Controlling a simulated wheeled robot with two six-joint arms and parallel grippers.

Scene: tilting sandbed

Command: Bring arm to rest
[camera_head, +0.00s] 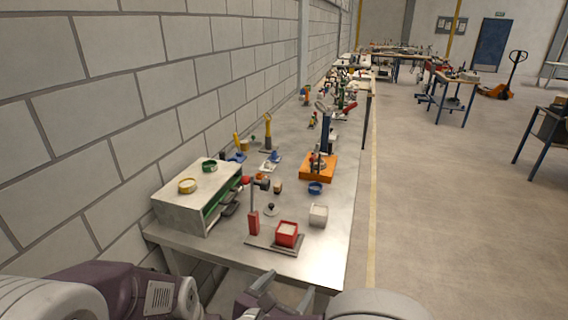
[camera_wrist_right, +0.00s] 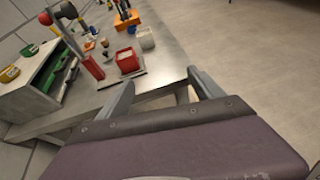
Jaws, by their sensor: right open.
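My right gripper (camera_head: 284,288) is at the bottom middle of the head view, just off the near edge of the metal workbench (camera_head: 325,255). In the right wrist view its two grey fingers (camera_wrist_right: 160,78) stand wide apart with nothing between them. They point toward the bench edge. My left arm (camera_head: 120,285) comes in at the lower left of the head view, but its gripper does not show. A red square box with pale filling (camera_head: 287,234) sits on a grey plate near the bench's front, beside a red post (camera_head: 253,222).
A grey cabinet (camera_head: 180,212) with rings on top stands at the bench's left, by the block wall. A pale cup (camera_head: 318,215), a blue ring (camera_head: 315,188) and an orange stand (camera_head: 320,169) are farther back. Open floor (camera_head: 430,230) lies to the right.

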